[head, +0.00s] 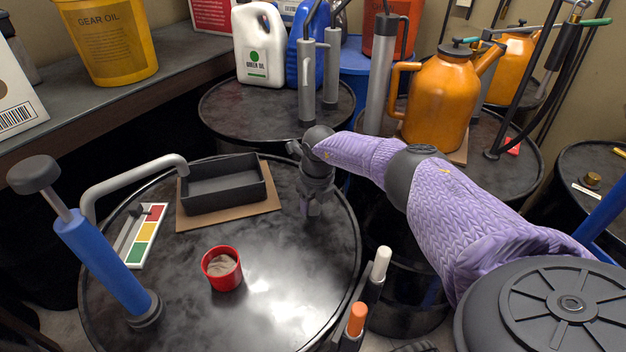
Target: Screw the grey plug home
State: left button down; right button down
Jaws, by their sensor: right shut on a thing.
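My right gripper (310,208) reaches in from the right and points down at the right part of the near black drum's lid (290,265). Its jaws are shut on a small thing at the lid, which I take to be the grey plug. The fingers hide most of that thing, so I cannot tell how deep it sits or whether it is level. My left gripper is not in view.
On the near lid are a blue hand pump (100,260), a black tray (222,184) on cardboard, a colour card (143,236) and a red cup (222,268). Orange (357,318) and white markers stand at its right edge. An orange oil can (440,100) stands behind my right arm.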

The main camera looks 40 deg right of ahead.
jog(key=m, duration=0.1)
jog(key=m+p, duration=0.2)
jog(key=m, duration=0.1)
jog(key=shift+r+h, duration=0.3)
jog(key=shift+d+f+m+p, duration=0.1)
jog(key=shift+m+p, duration=0.1)
jog(key=shift+m, duration=0.3)
jog(key=shift+f+m+p, duration=0.1)
jog(key=shift+m+p, duration=0.05)
jog(key=shift+m, duration=0.35)
jog(key=shift+f, duration=0.15)
jog(key=shift+m, duration=0.8)
jog(key=m, duration=0.2)
jog(key=shift+m+g+h+p, duration=0.3)
jog(key=shift+m, duration=1.2)
jog(key=m, duration=0.2)
jog(key=m+b, duration=0.1)
jog(key=shift+f+m+g, duration=0.2)
jog(key=shift+m+g, duration=0.1)
jog(key=shift+m, duration=0.1)
jog(key=shift+m+b, duration=0.5)
jog(key=shift+m, duration=0.5)
jog(key=shift+s+r+m, duration=0.1)
jog(key=shift+r+m, duration=0.05)
jog(key=shift+m, duration=0.15)
